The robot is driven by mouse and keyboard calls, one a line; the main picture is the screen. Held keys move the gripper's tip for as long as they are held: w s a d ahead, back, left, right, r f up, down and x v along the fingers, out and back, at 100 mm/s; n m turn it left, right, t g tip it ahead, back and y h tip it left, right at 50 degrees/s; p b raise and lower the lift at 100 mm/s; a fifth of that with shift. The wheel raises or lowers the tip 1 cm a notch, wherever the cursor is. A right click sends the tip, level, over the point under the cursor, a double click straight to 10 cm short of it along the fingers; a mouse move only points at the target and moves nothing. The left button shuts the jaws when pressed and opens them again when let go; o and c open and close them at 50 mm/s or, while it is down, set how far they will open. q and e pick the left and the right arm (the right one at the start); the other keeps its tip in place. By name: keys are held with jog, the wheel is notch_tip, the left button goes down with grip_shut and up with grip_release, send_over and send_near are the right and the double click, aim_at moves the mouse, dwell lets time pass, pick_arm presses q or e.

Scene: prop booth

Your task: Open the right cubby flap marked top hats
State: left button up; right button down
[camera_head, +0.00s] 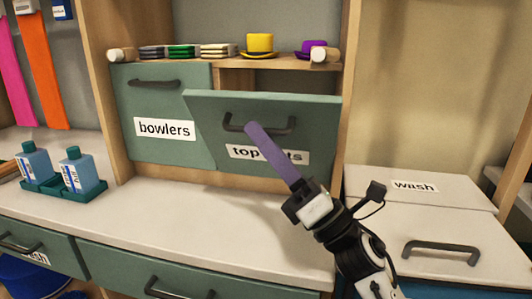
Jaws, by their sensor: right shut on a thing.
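The right cubby flap (322,130) is green with a white label, "top hats", partly covered by my gripper. Its top edge leans out from the cubby front, and a gap shows behind it, so it stands partly open. Its dark bar handle (285,127) is near the top. My right gripper (252,128), with long purple fingers, reaches up from the lower right and is shut on the left part of this handle. The left flap (160,100), marked "bowlers", is closed. My left gripper is not in view.
A shelf above holds a yellow hat (260,43), a purple hat (311,46) and folded stacks. The pale counter (200,205) below the flaps is clear. Blue bottles (75,170) stand at left. A "wash" lid (425,188) with a handle lies at right.

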pick_arm(q)
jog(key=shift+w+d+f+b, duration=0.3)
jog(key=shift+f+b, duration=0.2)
jog(key=shift+b, duration=0.45)
